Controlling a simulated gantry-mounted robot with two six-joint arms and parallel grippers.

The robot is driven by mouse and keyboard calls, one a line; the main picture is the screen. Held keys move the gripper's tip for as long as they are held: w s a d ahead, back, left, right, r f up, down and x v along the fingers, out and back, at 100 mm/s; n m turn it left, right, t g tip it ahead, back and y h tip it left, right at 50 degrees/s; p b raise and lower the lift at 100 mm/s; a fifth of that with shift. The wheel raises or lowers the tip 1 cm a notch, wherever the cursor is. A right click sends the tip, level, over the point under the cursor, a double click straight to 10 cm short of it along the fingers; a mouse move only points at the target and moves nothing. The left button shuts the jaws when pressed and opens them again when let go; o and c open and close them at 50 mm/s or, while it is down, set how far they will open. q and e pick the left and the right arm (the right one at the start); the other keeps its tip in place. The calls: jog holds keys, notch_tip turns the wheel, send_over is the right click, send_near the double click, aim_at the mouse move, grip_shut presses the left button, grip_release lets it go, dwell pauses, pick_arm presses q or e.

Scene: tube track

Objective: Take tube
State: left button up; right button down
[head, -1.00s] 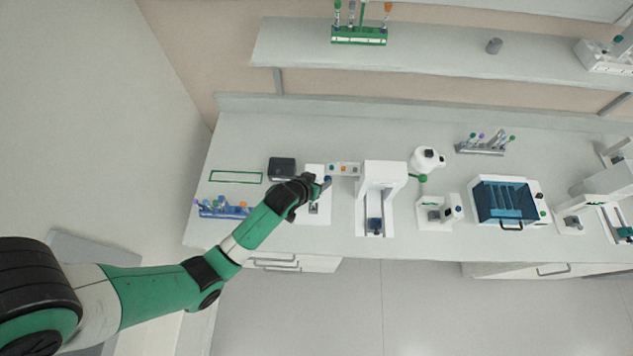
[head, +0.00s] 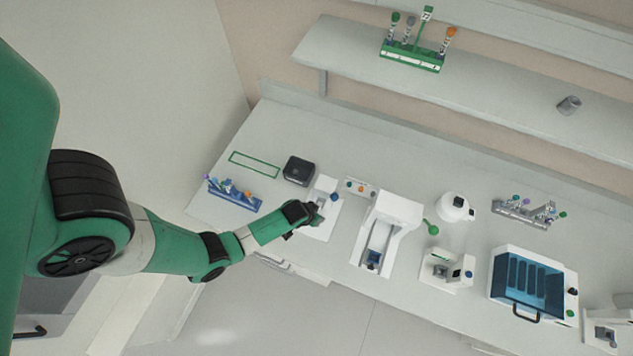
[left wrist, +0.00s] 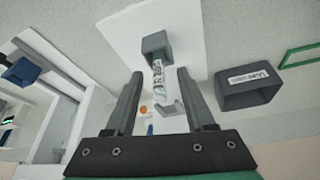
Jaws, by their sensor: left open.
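My left gripper (head: 303,217) is over the white station (head: 328,190) at the left part of the bench. It also shows in the left wrist view (left wrist: 159,74), open, its two fingers spread. A clear tube with a printed label (left wrist: 158,78) shows between the fingers, with gaps on both sides. The tube's far end meets a grey block (left wrist: 156,43) on the white plate; I cannot tell how it is seated. In the head view the gripper hides the tube. My right gripper is not in view.
A blue tube rack (head: 235,196) stands left, near a green outlined rectangle (head: 254,164) and a dark box (head: 299,170). A white machine (head: 388,228) stands close on the right. A green rack (head: 412,57) is on the shelf, a grey rack (head: 526,212) farther right.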

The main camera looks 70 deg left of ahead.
pick_arm(q)
jog(key=shift+w+f, duration=0.1)
jog(key=shift+f, duration=0.15)
grip_shut()
jog(key=shift+r, duration=0.15)
